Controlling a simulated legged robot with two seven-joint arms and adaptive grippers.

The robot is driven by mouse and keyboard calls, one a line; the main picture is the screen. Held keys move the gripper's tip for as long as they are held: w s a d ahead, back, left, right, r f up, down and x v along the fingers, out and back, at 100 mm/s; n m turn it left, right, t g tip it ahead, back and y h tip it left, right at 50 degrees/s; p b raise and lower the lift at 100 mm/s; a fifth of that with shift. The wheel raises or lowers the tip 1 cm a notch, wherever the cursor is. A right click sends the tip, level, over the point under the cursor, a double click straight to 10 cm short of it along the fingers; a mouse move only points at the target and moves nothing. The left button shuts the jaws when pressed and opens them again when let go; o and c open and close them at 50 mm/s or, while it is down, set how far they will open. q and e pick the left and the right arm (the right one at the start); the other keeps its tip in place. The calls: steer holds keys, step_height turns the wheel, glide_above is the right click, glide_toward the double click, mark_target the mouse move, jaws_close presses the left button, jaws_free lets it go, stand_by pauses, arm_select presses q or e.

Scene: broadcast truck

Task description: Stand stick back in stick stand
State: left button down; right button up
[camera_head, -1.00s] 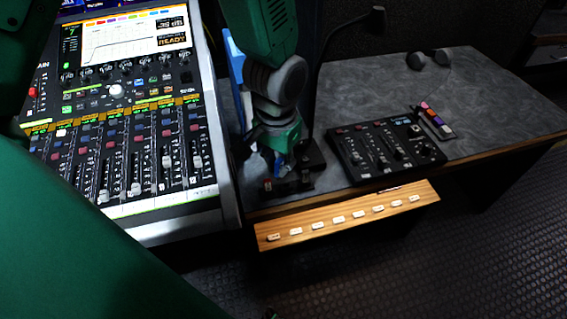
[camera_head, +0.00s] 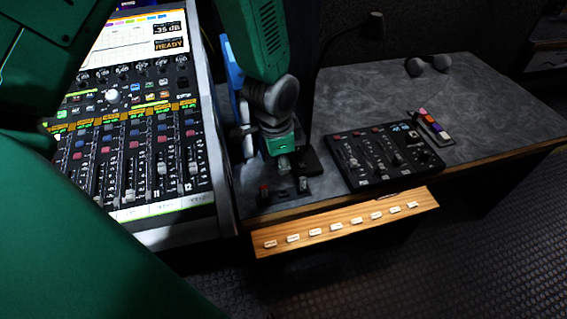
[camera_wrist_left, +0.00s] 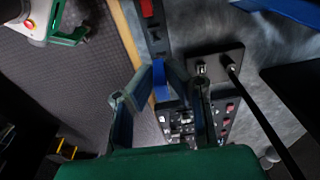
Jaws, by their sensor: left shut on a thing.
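My left gripper (camera_head: 284,168) comes down over the left end of the desk in the head view. In the left wrist view its fingers (camera_wrist_left: 160,72) are closed around a small blue stick (camera_wrist_left: 160,82). The stick is hard to make out in the head view. The stick stand looks like the low black strip (camera_head: 284,190) at the desk's front edge, just below the gripper. It also shows in the left wrist view (camera_wrist_left: 156,38), with a red piece (camera_wrist_left: 147,8) at its far end. I cannot tell whether the blue stick touches the stand.
A mixing console (camera_head: 150,165) stands close on the left. A black control panel (camera_head: 385,160) lies right of the gripper, with a colored marker row (camera_head: 432,125) beyond it. A black base with a thin rod (camera_wrist_left: 232,70) stands beside the fingers. A wooden labeled strip (camera_head: 340,222) juts out in front.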

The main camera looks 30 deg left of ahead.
arm_select(q)
steer(key=shift+d, duration=0.1)
steer(key=shift+p, duration=0.4)
steer(key=shift+f+b, duration=1.6)
steer(key=shift+f, duration=1.3)
steer(key=shift+p, duration=0.9)
steer(key=shift+f+b, duration=0.65)
steer(key=shift+f, duration=0.5)
steer(key=c, duration=1.5)
jaws_free()
